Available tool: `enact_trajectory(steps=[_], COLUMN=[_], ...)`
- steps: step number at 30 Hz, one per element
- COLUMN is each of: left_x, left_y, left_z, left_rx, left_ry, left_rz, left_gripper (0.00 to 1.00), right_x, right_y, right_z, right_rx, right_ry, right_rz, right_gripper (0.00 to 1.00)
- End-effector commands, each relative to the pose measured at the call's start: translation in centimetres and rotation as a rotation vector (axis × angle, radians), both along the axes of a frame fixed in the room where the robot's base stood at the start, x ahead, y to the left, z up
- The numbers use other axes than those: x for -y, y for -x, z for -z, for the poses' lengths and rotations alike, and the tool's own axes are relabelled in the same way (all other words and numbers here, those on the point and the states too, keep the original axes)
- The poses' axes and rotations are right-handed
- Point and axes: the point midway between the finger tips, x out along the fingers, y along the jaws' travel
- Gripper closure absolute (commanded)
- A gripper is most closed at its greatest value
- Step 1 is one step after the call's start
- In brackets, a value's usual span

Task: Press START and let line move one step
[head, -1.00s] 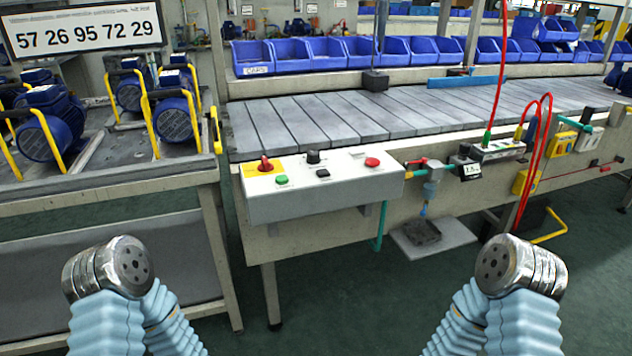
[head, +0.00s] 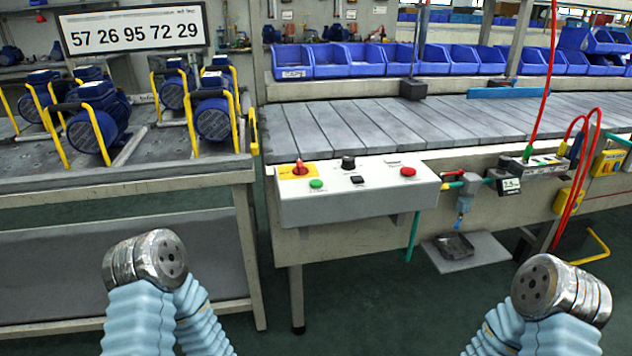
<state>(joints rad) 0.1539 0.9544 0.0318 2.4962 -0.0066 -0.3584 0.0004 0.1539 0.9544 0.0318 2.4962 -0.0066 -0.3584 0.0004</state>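The control box (head: 350,210) is a pale grey panel at the near left end of the line. On its top are a green button (head: 316,184), a red button (head: 408,171), a black knob (head: 348,162), a small black switch (head: 357,180) and a red switch on a yellow plate (head: 285,171). Their labels are too small to read. The slatted line (head: 390,125) behind the box is empty along its near part. Both my arms show only as metal joints and blue sleeves at the bottom, apart from the box. Neither gripper is in view.
Blue pumps with yellow handles (head: 92,128) stand on a bench (head: 150,178) at left, below a number sign (head: 135,32). Blue bins (head: 365,59) line the back. Red hoses (head: 573,180) and valves hang at right. Floor in front is open.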

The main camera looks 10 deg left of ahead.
Motion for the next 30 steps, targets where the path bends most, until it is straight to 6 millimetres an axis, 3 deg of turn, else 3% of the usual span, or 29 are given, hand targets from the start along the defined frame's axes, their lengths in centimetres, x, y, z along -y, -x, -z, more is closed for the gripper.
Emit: enact_trajectory(steps=[1,7,30], left_x=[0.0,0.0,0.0], left_y=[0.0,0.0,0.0], left_z=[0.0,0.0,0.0], left_rx=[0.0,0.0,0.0], left_ry=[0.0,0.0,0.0], left_rz=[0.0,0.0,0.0], left_gripper=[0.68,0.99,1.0], right_x=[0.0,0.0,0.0], right_y=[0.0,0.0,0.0], right_z=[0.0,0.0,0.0], right_rx=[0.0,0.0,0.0], right_ry=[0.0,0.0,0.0], right_rz=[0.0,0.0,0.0], right_gripper=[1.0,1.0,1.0])
